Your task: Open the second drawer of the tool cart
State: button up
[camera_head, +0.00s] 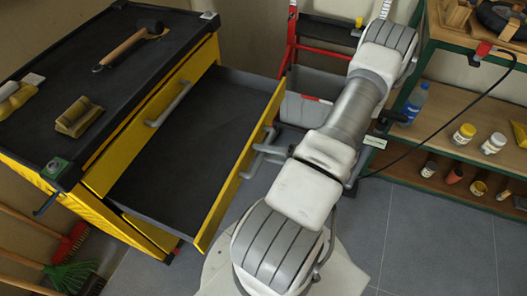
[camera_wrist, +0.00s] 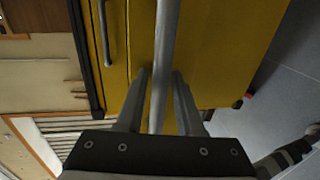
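The tool cart (camera_head: 150,70) is yellow with a black top and stands at the left of the head view. Its top drawer, with a grey bar handle (camera_head: 168,103), is shut. The second drawer (camera_head: 190,150), just below, is pulled far out and looks empty. In the wrist view the yellow drawer front (camera_wrist: 215,50) fills the upper middle. A grey handle bar (camera_wrist: 164,40) runs between the two fingers of my gripper (camera_wrist: 160,76). The fingers stand apart on either side of the bar, with a small gap visible. In the head view my arm partly hides the gripper at the drawer front.
A hammer (camera_head: 130,48) and a yellow-brown block (camera_head: 79,117) lie on the cart top. A shelf with a blue bottle (camera_head: 413,104) and several jars stands at the right. Brooms (camera_head: 66,275) lean at lower left. Grey floor (camera_head: 420,240) is clear at lower right.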

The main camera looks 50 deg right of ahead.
jog(key=shift+s, duration=0.1)
jog(key=p+v, duration=0.2)
jog(key=v, duration=1.5)
jog(key=shift+s, duration=0.1)
